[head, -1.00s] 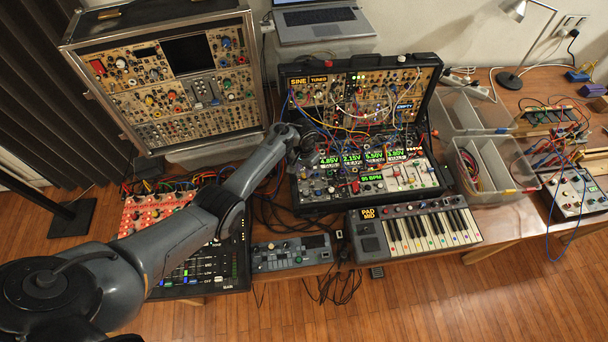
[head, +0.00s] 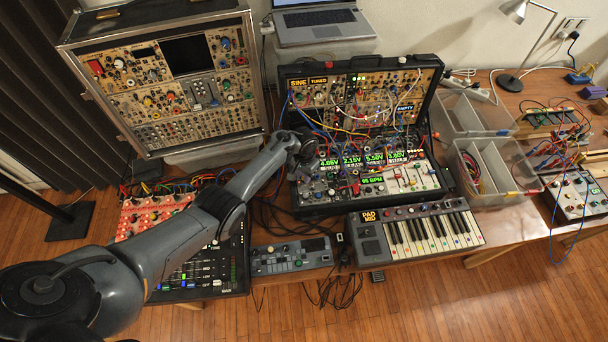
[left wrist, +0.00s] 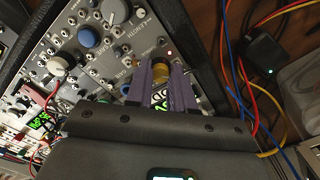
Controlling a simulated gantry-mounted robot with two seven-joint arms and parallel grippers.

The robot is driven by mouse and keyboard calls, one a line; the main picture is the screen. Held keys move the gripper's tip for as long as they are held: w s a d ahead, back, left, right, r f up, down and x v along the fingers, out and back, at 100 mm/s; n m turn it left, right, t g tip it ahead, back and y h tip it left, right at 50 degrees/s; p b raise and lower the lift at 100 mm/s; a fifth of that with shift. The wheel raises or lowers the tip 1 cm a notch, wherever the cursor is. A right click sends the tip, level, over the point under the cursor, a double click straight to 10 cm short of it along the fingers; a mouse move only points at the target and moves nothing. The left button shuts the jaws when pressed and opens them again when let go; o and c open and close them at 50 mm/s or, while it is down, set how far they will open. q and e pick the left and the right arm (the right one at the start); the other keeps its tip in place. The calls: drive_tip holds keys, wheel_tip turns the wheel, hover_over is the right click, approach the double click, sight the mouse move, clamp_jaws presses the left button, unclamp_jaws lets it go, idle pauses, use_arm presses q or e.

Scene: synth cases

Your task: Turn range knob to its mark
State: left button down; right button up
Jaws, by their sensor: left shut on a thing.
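The open black synth case (head: 320,207) stands mid-table, its panels full of knobs, patch cables and green readouts. My left gripper (head: 312,160) is over the left side of its lower panel. In the left wrist view, its two purple fingers (left wrist: 160,82) are shut on a gold-sided knob (left wrist: 161,68), one finger on each side. The fingers hide much of this knob, and I cannot make out its pointer or mark. A large white-grey knob (left wrist: 115,11) and a blue knob (left wrist: 89,36) sit nearby on the panel. My right gripper is not in view.
A second synth case (head: 150,139) stands at the back left. A small keyboard (head: 418,232), a mixer (head: 205,268) and a small grey device (head: 290,257) lie in front. Clear bins (head: 495,172) stand to the right. Loose cables hang around the case.

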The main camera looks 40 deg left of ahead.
use_arm(q)
drive_tip(key=shift+m, duration=0.3)
drive_tip(key=m, duration=0.3)
drive_tip(key=shift+p, duration=0.3)
drive_tip(key=m, duration=0.5)
drive_tip(key=m+b, duration=0.1)
drive_tip(key=m, duration=0.3)
drive_tip(key=shift+f+m, duration=0.1)
drive_tip(key=shift+m, duration=0.2)
drive_tip(key=m+b, duration=0.1)
drive_tip(key=m, duration=0.2)
drive_tip(key=shift+m+b, duration=0.55)
drive_tip(key=shift+m, duration=0.35)
